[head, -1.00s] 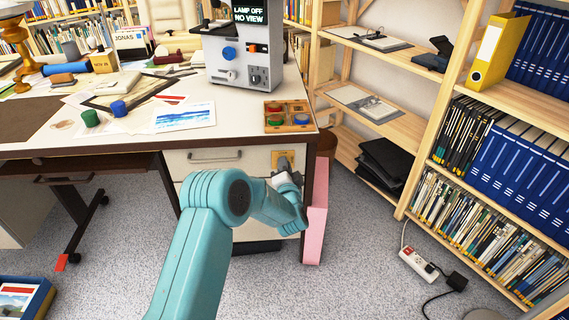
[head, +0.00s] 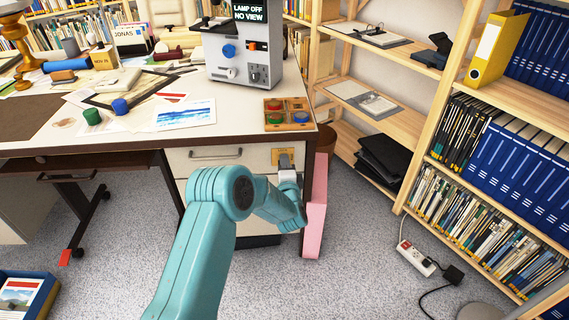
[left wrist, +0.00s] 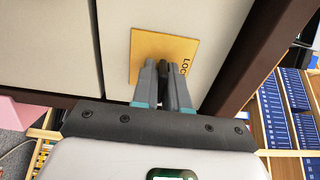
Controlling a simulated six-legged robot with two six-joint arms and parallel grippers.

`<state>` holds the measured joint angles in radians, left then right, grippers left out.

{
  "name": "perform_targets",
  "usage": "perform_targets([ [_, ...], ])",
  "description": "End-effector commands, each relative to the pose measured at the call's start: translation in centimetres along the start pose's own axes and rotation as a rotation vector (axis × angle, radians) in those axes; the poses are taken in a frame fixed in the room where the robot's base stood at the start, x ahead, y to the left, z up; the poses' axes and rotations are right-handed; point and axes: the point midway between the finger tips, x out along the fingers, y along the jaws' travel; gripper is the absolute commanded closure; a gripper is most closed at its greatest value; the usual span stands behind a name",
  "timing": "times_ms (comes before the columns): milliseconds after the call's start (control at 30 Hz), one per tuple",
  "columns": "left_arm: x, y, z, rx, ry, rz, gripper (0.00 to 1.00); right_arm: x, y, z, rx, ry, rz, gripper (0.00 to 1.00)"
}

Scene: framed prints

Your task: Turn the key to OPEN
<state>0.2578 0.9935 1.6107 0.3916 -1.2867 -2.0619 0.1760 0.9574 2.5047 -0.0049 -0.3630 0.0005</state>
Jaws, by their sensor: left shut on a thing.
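A yellow lock plate (head: 276,155) is fixed to the pale right-hand front of the desk, below the tabletop. In the left wrist view the plate (left wrist: 150,44) appears tilted, with the letters "LOC" readable at its right side and the rest covered. My left gripper (head: 286,161) is right in front of the plate. In the left wrist view its grey fingers (left wrist: 167,70) are close together at the plate's middle, shut on the key. The key itself is hidden by the fingers, so its angle cannot be read. My right gripper is out of view.
The desk's top edge (head: 230,139) runs just above my gripper. A wooden tray (head: 287,106) with coloured pieces stands on the corner. A pink panel (head: 316,210) stands beside the desk.

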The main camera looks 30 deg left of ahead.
Motion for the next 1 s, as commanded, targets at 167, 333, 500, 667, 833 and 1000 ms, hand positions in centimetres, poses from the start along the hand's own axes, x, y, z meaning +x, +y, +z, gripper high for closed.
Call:
perform_targets([
  [167, 0.1, -0.1, 0.0, 0.005, 0.0, -0.003, 1.0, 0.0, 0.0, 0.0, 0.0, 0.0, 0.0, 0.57],
  [333, 0.1, -0.1, 0.0, 0.005, 0.0, -0.003, 1.0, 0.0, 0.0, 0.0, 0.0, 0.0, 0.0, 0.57],
  [500, 0.0, -0.1, 0.0, 0.004, 0.0, -0.002, 0.66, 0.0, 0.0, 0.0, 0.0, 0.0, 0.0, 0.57],
  [667, 0.0, 0.0, 0.0, 0.004, 0.0, -0.001, 0.66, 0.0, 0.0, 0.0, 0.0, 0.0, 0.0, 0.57],
  [833, -0.9, -0.1, -0.1, 0.004, 0.002, 0.002, 0.66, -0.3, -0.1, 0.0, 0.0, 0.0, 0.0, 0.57],
  [1000, -4.5, -0.2, -0.1, 0.006, 0.004, 0.004, 0.66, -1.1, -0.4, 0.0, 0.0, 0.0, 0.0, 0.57],
])
